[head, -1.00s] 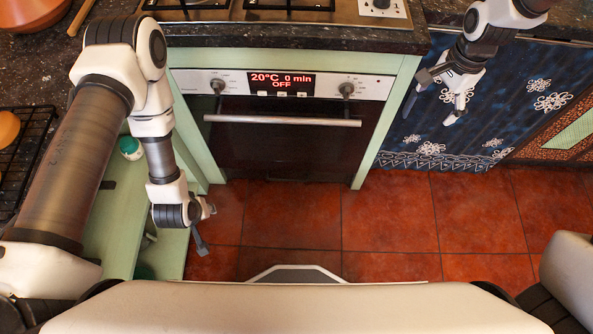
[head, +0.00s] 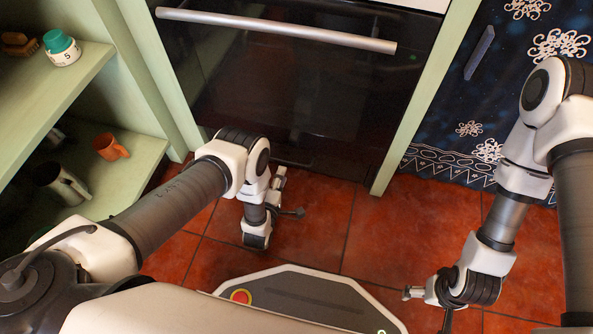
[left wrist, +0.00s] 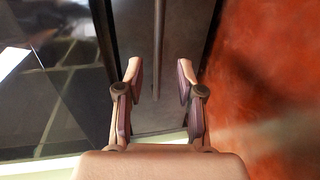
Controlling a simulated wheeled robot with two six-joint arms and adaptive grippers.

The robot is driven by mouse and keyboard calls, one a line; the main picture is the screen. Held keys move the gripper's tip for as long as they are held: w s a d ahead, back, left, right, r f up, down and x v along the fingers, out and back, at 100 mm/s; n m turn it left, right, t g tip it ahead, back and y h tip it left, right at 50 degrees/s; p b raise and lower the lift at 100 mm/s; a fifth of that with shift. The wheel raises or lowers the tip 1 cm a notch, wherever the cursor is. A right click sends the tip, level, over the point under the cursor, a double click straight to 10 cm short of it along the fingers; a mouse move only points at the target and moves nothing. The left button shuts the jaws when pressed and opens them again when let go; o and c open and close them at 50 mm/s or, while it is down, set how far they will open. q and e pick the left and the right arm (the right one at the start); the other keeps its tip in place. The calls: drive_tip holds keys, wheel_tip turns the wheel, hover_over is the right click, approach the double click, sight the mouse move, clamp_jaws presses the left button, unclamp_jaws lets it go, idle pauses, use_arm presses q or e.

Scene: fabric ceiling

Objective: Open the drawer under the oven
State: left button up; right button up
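The oven (head: 300,85) stands ahead with its glass door closed. The dark drawer front (head: 335,158) is a low strip beneath it, just above the floor, and looks shut. In the left wrist view the drawer front (left wrist: 180,25) is a dark grey panel with a thin bar handle (left wrist: 158,45). My left gripper (head: 288,192) is low in front of the drawer. In the left wrist view its two fingers (left wrist: 160,78) are apart, with the bar lined up between them; whether they touch it is unclear. My right gripper (head: 428,308) is open and empty above the floor, lower right.
The oven door's long metal handle (head: 275,30) is above the drawer. Green shelves (head: 60,90) with a mug (head: 62,183), an orange cup (head: 110,146) and a teal-lidded jar (head: 62,48) stand left. Red floor tiles (head: 385,235) are clear before the oven.

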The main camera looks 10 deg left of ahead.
sight(287, 161)
use_arm(q)
drive_tip(key=w+b, duration=0.2)
drive_tip(key=w, duration=0.1)
drive_tip(key=w+f+b, duration=0.1)
drive_tip(key=w, duration=0.2)
drive_tip(key=shift+w+d+f+b, duration=0.1)
drive_tip(key=shift+w+f+b, duration=0.1)
drive_tip(key=shift+w+b, duration=0.2)
drive_tip(key=shift+w, duration=0.2)
drive_tip(key=shift+r, duration=0.1)
clamp_jaws()
